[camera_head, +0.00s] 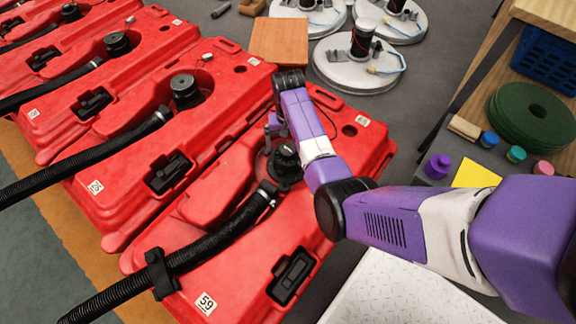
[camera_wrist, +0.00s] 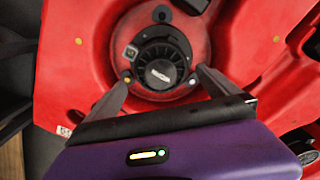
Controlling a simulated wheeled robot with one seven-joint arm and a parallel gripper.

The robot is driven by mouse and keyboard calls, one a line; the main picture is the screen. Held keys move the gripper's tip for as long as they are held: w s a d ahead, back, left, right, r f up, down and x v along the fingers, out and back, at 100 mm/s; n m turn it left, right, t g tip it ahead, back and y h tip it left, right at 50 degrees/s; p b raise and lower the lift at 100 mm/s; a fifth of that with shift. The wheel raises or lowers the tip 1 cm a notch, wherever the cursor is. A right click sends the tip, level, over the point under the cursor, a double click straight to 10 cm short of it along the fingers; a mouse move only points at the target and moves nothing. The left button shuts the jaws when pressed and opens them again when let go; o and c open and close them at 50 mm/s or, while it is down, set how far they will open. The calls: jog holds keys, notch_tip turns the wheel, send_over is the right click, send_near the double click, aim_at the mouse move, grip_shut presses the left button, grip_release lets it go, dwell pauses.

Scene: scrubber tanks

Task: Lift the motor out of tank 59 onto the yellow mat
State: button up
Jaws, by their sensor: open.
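Tank 59 (camera_head: 225,270) is the nearest red tank, with a "59" label at its front corner. Its black round motor (camera_head: 286,160) sits in a round recess in the tank top; the wrist view shows the motor (camera_wrist: 160,65) from above. My gripper (camera_wrist: 163,78) is open, with one grey finger on each side of the motor's lower part in that view. I cannot tell whether the fingers touch it. In the head view my arm hides most of the gripper. The yellow mat (camera_head: 477,174) lies at the right, bare where it shows, partly hidden by my arm.
More red tanks (camera_head: 130,130) with black hoses stand in a row at left. White round scrubber heads (camera_head: 350,65) lie behind. A wooden board (camera_head: 278,40) is at the back.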

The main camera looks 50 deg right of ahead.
aim_at(288, 149)
notch_tip(288, 149, down, 5)
jog(key=b, duration=0.2)
jog(key=shift+w+b, duration=0.1)
jog(key=shift+b, duration=0.3)
jog(key=shift+c, duration=0.4)
jog(key=c, duration=1.1)
jog(key=shift+r, duration=0.1)
jog(key=shift+c, duration=1.1)
jog(key=shift+r, duration=0.1)
